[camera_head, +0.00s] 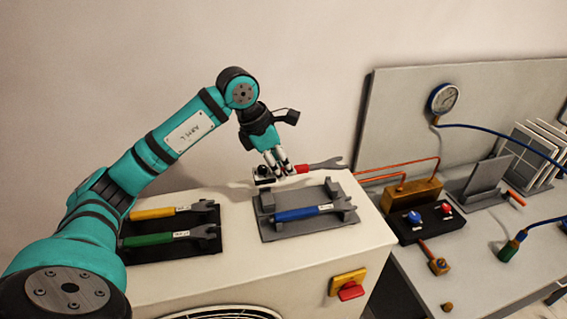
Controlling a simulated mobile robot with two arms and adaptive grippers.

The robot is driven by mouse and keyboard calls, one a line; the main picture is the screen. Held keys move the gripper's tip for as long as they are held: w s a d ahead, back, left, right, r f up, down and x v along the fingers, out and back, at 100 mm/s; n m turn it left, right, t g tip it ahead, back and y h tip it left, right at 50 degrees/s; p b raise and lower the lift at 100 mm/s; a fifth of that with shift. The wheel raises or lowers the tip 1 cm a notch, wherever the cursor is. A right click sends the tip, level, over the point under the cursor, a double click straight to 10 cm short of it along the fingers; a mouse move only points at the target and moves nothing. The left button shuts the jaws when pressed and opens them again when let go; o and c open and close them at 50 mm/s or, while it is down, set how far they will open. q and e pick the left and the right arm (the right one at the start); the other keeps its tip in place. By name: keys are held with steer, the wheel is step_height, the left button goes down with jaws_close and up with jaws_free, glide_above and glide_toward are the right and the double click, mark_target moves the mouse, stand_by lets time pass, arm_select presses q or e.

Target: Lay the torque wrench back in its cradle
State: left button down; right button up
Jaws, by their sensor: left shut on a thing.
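My left gripper (272,168) is shut on a red-handled wrench (304,169), whose grey open-jaw head points right. The wrench is held behind a grey cradle (267,229) on the white cabinet top. A blue-handled wrench (297,214) lies in that cradle, toward its front. A dark cradle (190,248) to the left holds a yellow-handled wrench (164,212) and a green-handled wrench (160,239). I cannot tell from the handles which one is the torque wrench. My right gripper is not in view.
The white cabinet (225,280) has a red-and-yellow switch (349,287) on its front. On the right, a grey bench (470,260) carries a valve block (428,222), copper pipes, a blue hose and a plate rack (534,155). A round gauge (443,98) is on the back panel.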

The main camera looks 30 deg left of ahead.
arm_select(q)
steer(key=shift+w+a+f, duration=0.1)
steer(key=shift+w, duration=0.1)
steer(key=shift+w+f+b, duration=0.2)
steer(key=shift+f+b, duration=0.4)
steer(key=shift+w+f+b, duration=0.15)
steer(key=shift+f+b, duration=0.4)
steer(key=shift+f, duration=0.05)
step_height(320, 180, down, 3)
steer(key=shift+r+b, duration=0.1)
steer(key=shift+b, duration=1.1)
steer(key=shift+f, duration=0.2)
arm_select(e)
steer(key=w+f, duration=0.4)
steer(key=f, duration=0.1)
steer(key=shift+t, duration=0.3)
arm_select(q)
steer(key=shift+s+b, duration=0.1)
steer(key=shift+b, duration=0.2)
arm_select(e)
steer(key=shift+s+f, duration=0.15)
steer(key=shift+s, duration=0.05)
arm_select(q)
steer(key=shift+f+b, duration=0.7)
steer(key=shift+f, duration=0.05)
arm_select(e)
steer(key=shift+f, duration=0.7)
